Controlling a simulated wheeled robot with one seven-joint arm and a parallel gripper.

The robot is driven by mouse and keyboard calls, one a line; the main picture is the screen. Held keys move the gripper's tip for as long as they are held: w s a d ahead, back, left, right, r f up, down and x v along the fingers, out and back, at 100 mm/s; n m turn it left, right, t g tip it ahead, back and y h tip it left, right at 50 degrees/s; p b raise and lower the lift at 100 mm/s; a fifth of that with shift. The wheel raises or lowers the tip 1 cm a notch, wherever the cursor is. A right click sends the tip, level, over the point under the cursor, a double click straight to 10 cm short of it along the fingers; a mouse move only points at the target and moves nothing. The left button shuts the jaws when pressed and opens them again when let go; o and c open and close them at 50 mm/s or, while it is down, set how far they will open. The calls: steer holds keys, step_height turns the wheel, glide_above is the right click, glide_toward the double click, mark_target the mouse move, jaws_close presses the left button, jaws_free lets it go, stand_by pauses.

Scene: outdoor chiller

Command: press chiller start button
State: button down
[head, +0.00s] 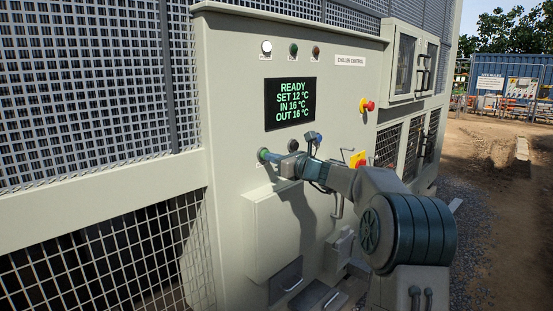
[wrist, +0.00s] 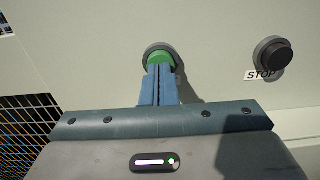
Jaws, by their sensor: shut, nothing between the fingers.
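The green start button (wrist: 160,60) sits in a dark round ring on the chiller's cream panel; in the head view the green button (head: 263,154) shows at the left, below the display. My gripper (wrist: 160,72) is shut and empty, its two blue fingers side by side. The fingertips overlap the lower part of the green button in the wrist view; I cannot tell whether they touch it or stop just short. In the head view my gripper (head: 270,156) reaches in from the right, its tips at the button. The display (head: 290,103) reads READY, SET 12 °C, IN 16 °C, OUT 16 °C.
A black stop button (wrist: 272,54) with a STOP label is to the right of the green one. A red emergency knob (head: 367,105) stands out further right. Three small lamps line the panel top; the white lamp (head: 266,47) looks bright. A box (head: 272,232) protrudes below the buttons.

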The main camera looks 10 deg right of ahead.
steer(key=shift+w+a+r+p, duration=0.25)
steer(key=shift+w+a+p, duration=0.15)
steer(key=shift+w, duration=0.1)
steer(key=shift+a, duration=0.1)
steer(key=b+v, duration=0.3)
steer(key=v, duration=1.1)
steer(key=shift+d+b, duration=0.4)
steer(key=shift+d, duration=0.1)
